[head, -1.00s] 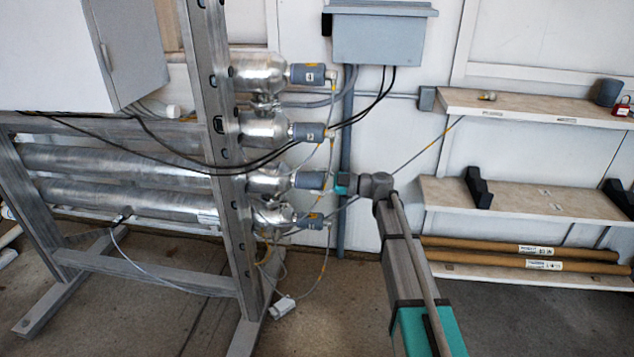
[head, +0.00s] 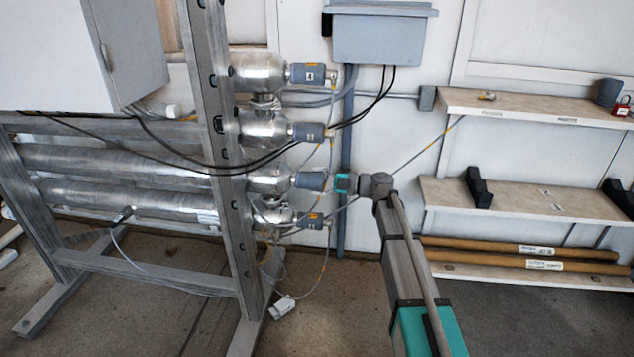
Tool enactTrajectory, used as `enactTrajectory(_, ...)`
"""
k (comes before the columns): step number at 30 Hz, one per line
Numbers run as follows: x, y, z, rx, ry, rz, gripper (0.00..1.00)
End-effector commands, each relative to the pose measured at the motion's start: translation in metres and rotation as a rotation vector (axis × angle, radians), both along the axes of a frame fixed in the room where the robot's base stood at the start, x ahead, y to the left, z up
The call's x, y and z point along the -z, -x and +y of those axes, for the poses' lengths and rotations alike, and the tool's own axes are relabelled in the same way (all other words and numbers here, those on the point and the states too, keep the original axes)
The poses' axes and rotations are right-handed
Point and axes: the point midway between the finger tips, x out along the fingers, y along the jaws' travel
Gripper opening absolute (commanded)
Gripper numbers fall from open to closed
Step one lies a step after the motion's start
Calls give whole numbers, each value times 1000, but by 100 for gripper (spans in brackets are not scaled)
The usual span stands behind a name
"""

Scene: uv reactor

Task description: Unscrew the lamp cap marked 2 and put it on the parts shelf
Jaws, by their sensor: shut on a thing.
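The lamp caps are grey cylinders on the right ends of the steel lamp housings. The third cap from the top (head: 310,180), in the place of the cap marked 2, has its number hidden or too small to read. My gripper (head: 329,182) is at this cap's right end and shut on it. The cap still lines up with its steel housing (head: 268,181). The fingers are small and partly hidden by my wrist.
Other caps sit above (head: 307,74), (head: 308,132) and below (head: 308,222), close to my gripper. Thin cables hang around them. The upper shelf holds a small brass part (head: 488,96), a grey cup (head: 608,92) and a red padlock (head: 621,107), with bare room between.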

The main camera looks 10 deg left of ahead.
Motion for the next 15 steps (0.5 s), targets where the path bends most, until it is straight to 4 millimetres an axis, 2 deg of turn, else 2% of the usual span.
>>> enactTrajectory(9,0,0,1,-1,8,-240,16)
enactTrajectory(15,0,0,1,-1,11,-328,16)
